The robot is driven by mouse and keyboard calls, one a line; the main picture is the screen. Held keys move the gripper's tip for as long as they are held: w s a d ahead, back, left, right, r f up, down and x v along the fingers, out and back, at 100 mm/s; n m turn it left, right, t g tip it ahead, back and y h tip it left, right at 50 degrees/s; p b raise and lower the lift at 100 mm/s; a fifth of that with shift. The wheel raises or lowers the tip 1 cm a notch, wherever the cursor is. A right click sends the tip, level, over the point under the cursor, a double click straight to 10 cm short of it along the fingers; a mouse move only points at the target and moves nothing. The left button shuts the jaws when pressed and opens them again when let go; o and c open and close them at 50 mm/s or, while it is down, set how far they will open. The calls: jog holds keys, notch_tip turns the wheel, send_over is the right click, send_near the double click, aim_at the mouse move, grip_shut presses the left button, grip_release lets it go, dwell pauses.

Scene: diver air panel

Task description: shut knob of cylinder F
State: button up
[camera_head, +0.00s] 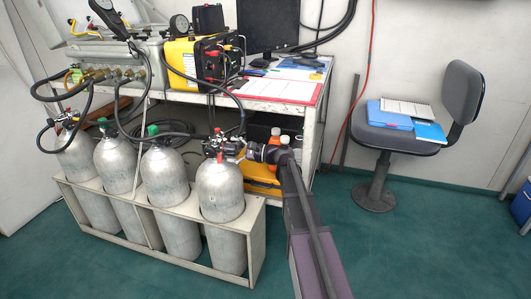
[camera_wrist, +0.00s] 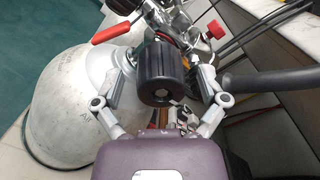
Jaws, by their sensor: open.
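The rightmost grey cylinder (camera_head: 220,190) stands in the rack with a valve (camera_head: 217,146) with red parts on top. No letter can be read on it. My gripper (camera_head: 241,151) is at the right side of this valve. In the wrist view a black ribbed knob (camera_wrist: 157,80) sits between the two fingers of my open gripper (camera_wrist: 160,62), one on each side. Whether the fingers touch the knob cannot be told. The cylinder's shoulder (camera_wrist: 65,95) fills the left of that view. A red lever (camera_wrist: 118,28) lies just beyond the knob.
Three more cylinders (camera_head: 115,165) stand to the left in the pale rack (camera_head: 257,220). Black hoses run above them to the bench (camera_head: 320,108). A thick dark hose (camera_wrist: 270,78) passes right of my gripper. A chair (camera_head: 375,150) stands right; the green floor is open.

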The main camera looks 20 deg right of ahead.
jog(key=n, duration=0.8)
jog(key=shift+n+y+b, duration=0.3)
jog(key=shift+n+b, duration=0.05)
jog(key=shift+n, duration=0.05)
jog(key=n, duration=0.4)
jog(key=shift+n, duration=0.3)
jog(key=n, duration=0.4)
jog(key=shift+n, duration=0.3)
jog(key=n, duration=0.4)
jog(key=shift+n+g+y, duration=0.3)
jog(key=shift+g, duration=0.1)
jog(key=n, duration=0.4)
jog(key=shift+w+n, duration=0.1)
jog(key=shift+n, duration=0.3)
jog(key=n, duration=0.4)
jog(key=shift+g, duration=0.4)
jog(key=n, duration=0.5)
jog(key=shift+p, duration=0.4)
jog(key=v, duration=1.2)
